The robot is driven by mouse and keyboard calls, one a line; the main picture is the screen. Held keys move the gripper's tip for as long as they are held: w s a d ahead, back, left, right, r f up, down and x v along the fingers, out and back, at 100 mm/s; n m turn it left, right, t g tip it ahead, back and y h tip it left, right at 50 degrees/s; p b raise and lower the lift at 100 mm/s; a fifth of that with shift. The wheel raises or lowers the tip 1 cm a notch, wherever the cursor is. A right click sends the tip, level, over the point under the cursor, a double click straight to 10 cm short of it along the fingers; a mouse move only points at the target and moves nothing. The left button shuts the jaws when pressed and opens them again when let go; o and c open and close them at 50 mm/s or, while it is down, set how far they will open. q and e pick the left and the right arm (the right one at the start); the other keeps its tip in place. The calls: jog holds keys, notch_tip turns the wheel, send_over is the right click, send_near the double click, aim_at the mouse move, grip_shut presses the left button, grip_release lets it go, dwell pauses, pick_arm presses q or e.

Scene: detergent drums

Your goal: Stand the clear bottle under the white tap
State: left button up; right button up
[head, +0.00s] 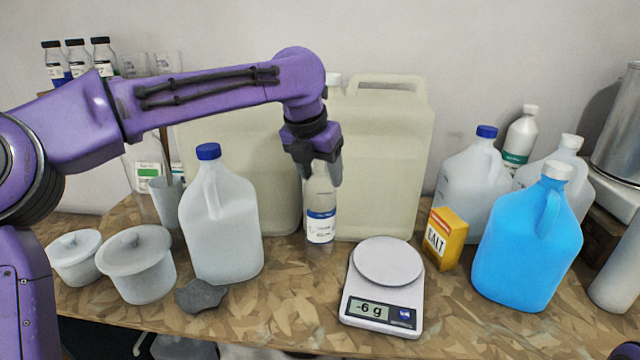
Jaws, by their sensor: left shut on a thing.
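The clear bottle (320,222), with a white and blue label, is upright in the middle, in front of the gap between two big cream drums. My left gripper (318,178) points down and is shut on its upper part, hiding its top. I cannot tell whether the bottle's base touches the table. The right drum (395,150) shows its handle; the left drum (240,140) is partly behind my arm and a jug. No white tap can be made out; my gripper and the bottle may hide it. My right gripper is not in view.
A blue-capped jug (222,225) stands left of the bottle, with a grey stone (201,296) and lidded tubs (136,265) nearby. A scale (385,285) reading -6 g stands front right, beside a yellow salt box (444,238) and a blue jug (525,240). The table front centre is clear.

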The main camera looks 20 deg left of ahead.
aim_at(320, 208)
pick_arm(q)
jog(key=x, duration=0.4)
jog(key=shift+s+a+f, duration=0.15)
jog(key=shift+s, duration=0.3)
jog(key=o, duration=1.3)
jog(key=shift+o, duration=0.2)
